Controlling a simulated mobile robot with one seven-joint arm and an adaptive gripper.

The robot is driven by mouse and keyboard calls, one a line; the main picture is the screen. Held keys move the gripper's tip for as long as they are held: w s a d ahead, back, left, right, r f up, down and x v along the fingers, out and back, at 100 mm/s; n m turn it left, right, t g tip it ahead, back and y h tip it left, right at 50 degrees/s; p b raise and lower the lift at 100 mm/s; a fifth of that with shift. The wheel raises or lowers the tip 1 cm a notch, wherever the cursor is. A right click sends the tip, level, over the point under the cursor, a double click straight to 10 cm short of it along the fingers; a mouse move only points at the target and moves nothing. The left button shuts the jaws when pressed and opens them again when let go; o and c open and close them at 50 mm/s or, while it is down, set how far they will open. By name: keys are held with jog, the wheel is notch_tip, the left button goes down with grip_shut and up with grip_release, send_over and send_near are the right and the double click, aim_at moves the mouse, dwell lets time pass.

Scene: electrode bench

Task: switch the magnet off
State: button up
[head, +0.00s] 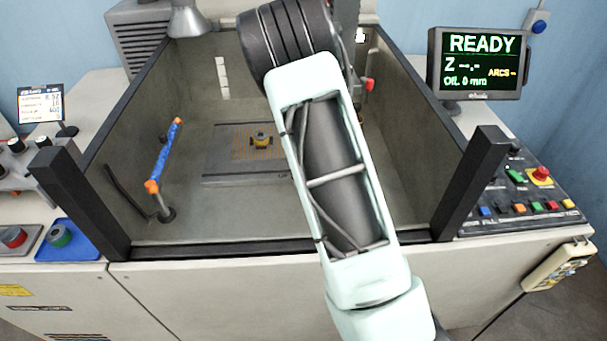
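A flat grey plate (222,158), which looks like the magnet's work plate, lies on the tank floor. A small yellow and dark round part (262,140) sits on its lined orange-brown middle area. My arm crosses in front and hides the plate's right side and part of the tank's back. I cannot pick out the magnet's switch for certain. A small red knob or handle (369,84) shows at the back of the tank, just right of my arm. My gripper is not in view.
Dark walls (62,195) surround the tank. A blue jointed hose (165,155) with orange ends stands inside left. Right are a READY screen (478,63) and a button panel (520,198) with a red stop button (541,174). A blue tray (68,247) lies left.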

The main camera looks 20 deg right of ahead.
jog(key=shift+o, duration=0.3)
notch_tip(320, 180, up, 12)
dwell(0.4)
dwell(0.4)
